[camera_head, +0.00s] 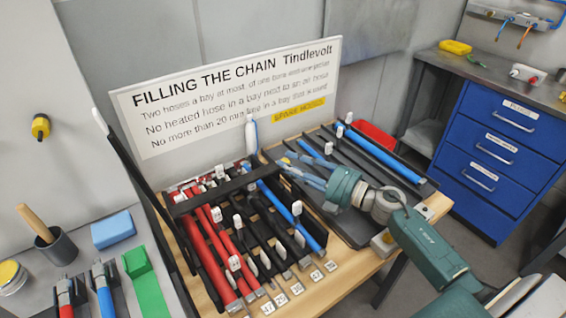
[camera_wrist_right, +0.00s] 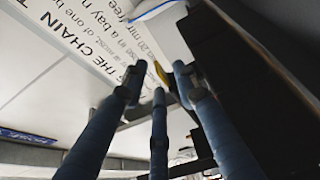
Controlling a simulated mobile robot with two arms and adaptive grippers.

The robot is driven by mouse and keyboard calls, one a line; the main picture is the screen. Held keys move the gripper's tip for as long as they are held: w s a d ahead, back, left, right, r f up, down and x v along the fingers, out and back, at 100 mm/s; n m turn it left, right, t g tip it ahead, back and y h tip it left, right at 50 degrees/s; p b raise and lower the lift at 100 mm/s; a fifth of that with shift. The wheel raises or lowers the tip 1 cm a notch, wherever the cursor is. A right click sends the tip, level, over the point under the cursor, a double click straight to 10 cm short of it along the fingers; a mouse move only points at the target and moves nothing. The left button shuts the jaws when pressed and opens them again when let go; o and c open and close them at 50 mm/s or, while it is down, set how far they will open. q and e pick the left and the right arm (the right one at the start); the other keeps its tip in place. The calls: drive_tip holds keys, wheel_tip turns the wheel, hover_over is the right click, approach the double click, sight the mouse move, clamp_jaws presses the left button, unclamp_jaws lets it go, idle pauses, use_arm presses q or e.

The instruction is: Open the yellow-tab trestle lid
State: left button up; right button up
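My right gripper (camera_head: 290,168) reaches in from the right over the back of the chain trestle, its blue fingers pointing left. In the right wrist view the gripper (camera_wrist_right: 158,82) has its fingers spread, with gaps between them. A small yellow piece (camera_wrist_right: 161,73), perhaps the yellow tab, shows between the fingertips; I cannot tell whether they touch it. A black crossbar (camera_head: 212,190) lies over the hoses near the trestle's back. A long black bar (camera_head: 142,183) stands raised along its left side. No yellow tab is clear in the head view. My left gripper is out of view.
Red hoses (camera_head: 215,258) and a blue hose (camera_head: 290,215) lie in the trestle bays. A dark rack (camera_head: 355,232) with blue hoses stands to the right. A sign (camera_head: 230,95) stands behind. A side table at left holds a blue block (camera_head: 113,229) and green block (camera_head: 148,285).

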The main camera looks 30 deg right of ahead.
drive_tip(key=shift+x, duration=1.3)
clamp_jaws()
drive_tip(key=shift+r, duration=0.1)
